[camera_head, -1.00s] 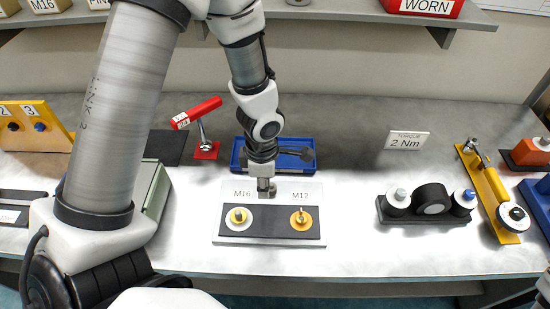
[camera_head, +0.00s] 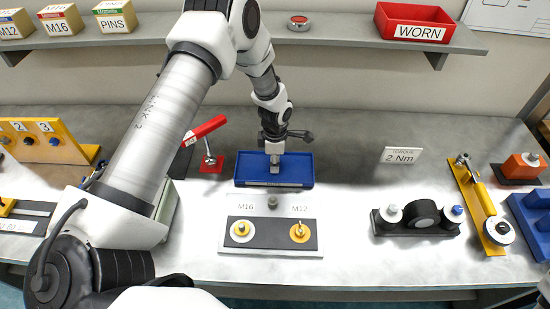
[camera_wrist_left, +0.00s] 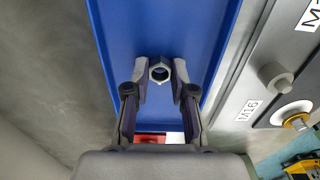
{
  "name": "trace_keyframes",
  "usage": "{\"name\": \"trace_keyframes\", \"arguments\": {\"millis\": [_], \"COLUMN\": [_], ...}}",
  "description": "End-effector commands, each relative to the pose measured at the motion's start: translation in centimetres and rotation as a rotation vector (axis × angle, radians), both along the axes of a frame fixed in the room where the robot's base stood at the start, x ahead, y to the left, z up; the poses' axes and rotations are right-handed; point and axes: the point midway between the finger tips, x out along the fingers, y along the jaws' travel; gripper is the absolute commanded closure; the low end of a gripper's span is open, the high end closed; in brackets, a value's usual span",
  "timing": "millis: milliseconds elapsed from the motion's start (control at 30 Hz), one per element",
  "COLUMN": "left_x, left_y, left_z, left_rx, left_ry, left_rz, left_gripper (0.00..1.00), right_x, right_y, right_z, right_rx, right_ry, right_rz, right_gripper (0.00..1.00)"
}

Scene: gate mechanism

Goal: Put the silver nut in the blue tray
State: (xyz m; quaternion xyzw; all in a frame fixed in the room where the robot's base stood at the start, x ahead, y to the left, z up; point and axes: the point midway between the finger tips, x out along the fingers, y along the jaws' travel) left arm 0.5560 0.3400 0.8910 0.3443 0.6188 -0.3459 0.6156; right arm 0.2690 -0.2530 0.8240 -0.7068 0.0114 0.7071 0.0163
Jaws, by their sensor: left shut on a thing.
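The silver nut (camera_wrist_left: 160,71) is between the fingertips of my left gripper in the left wrist view, its hole showing. My left gripper (camera_head: 274,168) is shut on the nut. In the left wrist view the gripper (camera_wrist_left: 160,92) and nut are over the blue tray (camera_wrist_left: 104,20), whose floor shows around them. In the head view the blue tray (camera_head: 304,173) lies at the table's middle, with the gripper in front of its floor. The gap between nut and tray floor is hard to judge. My right gripper is not in view.
A plate labelled M16 and M12 (camera_head: 267,248), with a bare grey peg (camera_head: 272,203), lies just in front of the tray. A red-handled lever (camera_head: 205,131) stands left of the tray. A torque sign (camera_head: 400,155) is to the right, with clear table between.

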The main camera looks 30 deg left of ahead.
Motion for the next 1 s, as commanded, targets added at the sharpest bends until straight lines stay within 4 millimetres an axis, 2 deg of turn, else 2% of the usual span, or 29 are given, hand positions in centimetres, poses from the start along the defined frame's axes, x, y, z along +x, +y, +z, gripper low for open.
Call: {"name": "trace_keyframes", "arguments": {"millis": [300, 333, 400, 767, 867, 1000], "left_x": [0.0, 0.0, 0.0, 0.1, 0.2, 0.2], "left_y": [0.0, 0.0, 0.0, 0.0, 0.0, 0.0], "left_z": [-0.5, -0.5, -0.4, 0.1, 1.3, 4.6], "left_rx": [0.0, 0.0, 0.0, -0.001, -0.001, -0.001], "left_ry": [-0.002, -0.002, -0.002, -0.003, -0.006, -0.008], "left_rz": [0.001, 0.001, 0.001, 0.001, 0.002, 0.001], "left_gripper": [1.0, 0.72, 0.51, 0.51, 0.51, 0.51], "right_x": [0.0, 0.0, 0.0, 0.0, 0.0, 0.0], "right_y": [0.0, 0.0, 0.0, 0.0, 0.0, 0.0], "right_z": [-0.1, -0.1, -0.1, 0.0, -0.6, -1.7], "right_rx": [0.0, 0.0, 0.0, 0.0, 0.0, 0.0], "right_ry": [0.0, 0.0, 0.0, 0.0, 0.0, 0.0], "right_rz": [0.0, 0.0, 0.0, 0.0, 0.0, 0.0], "right_gripper": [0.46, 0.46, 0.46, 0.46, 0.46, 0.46]}}
